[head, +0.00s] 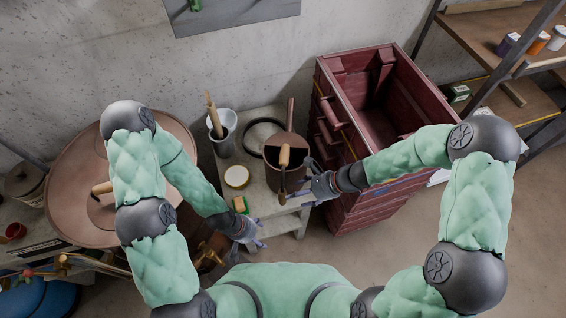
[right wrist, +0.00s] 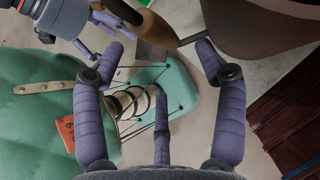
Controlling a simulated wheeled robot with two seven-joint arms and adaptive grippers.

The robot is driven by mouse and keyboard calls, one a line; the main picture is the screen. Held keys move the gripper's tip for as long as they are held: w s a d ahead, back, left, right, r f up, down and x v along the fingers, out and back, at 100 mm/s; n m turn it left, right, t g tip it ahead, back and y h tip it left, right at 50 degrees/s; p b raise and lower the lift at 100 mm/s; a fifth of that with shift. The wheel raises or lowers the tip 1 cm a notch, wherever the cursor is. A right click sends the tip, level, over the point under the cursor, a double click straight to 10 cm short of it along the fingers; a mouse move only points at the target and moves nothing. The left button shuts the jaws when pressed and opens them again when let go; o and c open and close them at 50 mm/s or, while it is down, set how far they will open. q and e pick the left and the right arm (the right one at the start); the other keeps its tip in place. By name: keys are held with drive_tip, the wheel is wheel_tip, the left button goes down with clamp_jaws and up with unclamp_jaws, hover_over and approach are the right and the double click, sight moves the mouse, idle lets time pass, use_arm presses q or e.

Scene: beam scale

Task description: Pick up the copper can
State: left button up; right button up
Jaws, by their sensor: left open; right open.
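The copper can (head: 272,178) is a dark brown vessel standing on the small grey table. A wooden handle (head: 284,155) on a thin rod shows over its front. In the right wrist view the brown can body (right wrist: 265,28) fills the upper right, and the wooden handle (right wrist: 155,28) lies across the top. My right gripper (head: 300,183) is open beside the can's right side. In its wrist view its spread fingers (right wrist: 160,50) point toward the handle and rod; contact cannot be told. My left gripper (head: 258,236) is open and empty near the table's front edge.
A red wooden crate (head: 345,90) stands close on the right. A large round copper vessel (head: 80,185) is at left.

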sight(282, 199)
drive_tip(key=shift+b+x, duration=0.8)
drive_tip(key=shift+x, duration=3.2)
drive_tip(key=shift+s, duration=0.1)
drive_tip(key=c, duration=1.4)
drive_tip(key=shift+r, duration=0.1)
clamp_jaws()
